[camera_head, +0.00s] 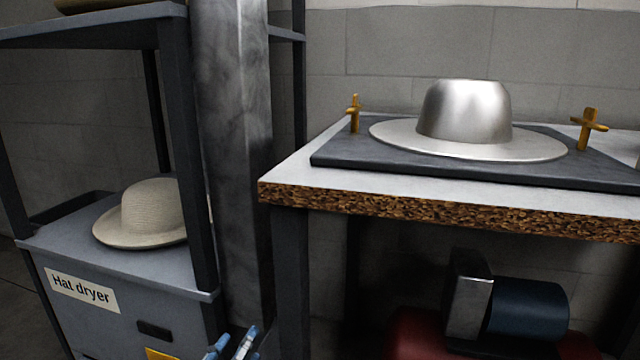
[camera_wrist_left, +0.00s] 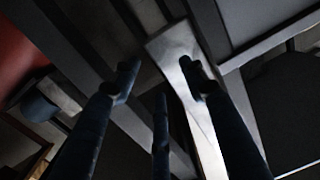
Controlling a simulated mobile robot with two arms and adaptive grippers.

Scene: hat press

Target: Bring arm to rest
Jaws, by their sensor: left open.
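My left gripper (camera_head: 232,344) shows only as blue fingertips at the bottom edge of the head view, in front of the grey post and left of the table leg. In the left wrist view, the dark fingers of my left gripper (camera_wrist_left: 158,80) are spread apart with nothing between them. A pale metal post (camera_wrist_left: 185,75) lies beyond them. The rest of my left arm is hidden below the head view. My right gripper is not in view.
A silver metal hat form (camera_head: 465,115) sits on a dark plate on the table (camera_head: 285,180). A beige hat (camera_head: 145,215) rests on the box labelled "Hat dryer" (camera_head: 120,310), inside a shelf rack. A grey post (camera_head: 235,150) stands between rack and table. A blue cylinder (camera_head: 530,307) lies under the table.

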